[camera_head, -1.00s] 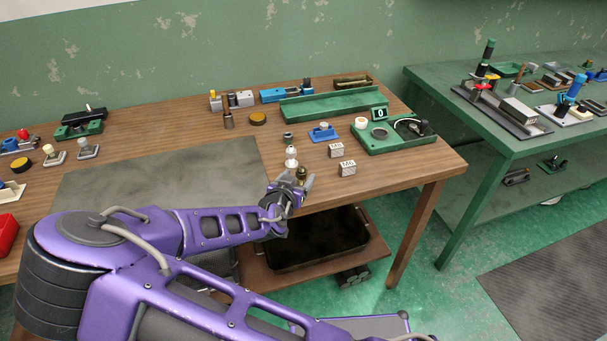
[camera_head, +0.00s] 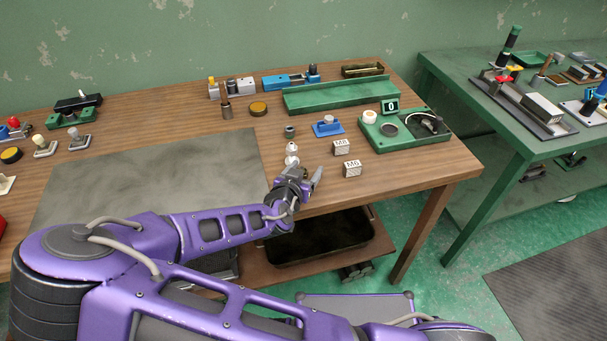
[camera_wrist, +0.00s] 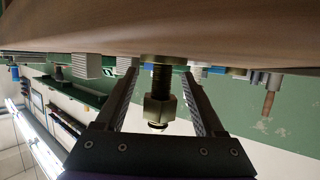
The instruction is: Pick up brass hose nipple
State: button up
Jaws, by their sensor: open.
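The brass hose nipple (camera_wrist: 158,108) shows in the wrist view, which is upside down with the table at the top. It has a ribbed stem and a hex part and stands upright on the wooden table. My gripper (camera_wrist: 158,76) is open, with one finger on each side of the nipple and a visible gap on both sides. In the head view my gripper (camera_head: 303,178) is low at the table's front edge and largely hides the nipple.
A white stacked fitting (camera_head: 292,154) stands just behind my gripper. Two labelled blocks, M8 (camera_head: 341,148) and M6 (camera_head: 352,169), stand to its right. The grey mat (camera_head: 150,175) at left is clear.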

grip_shut()
jog(key=shift+r, duration=0.1)
dwell(0.4)
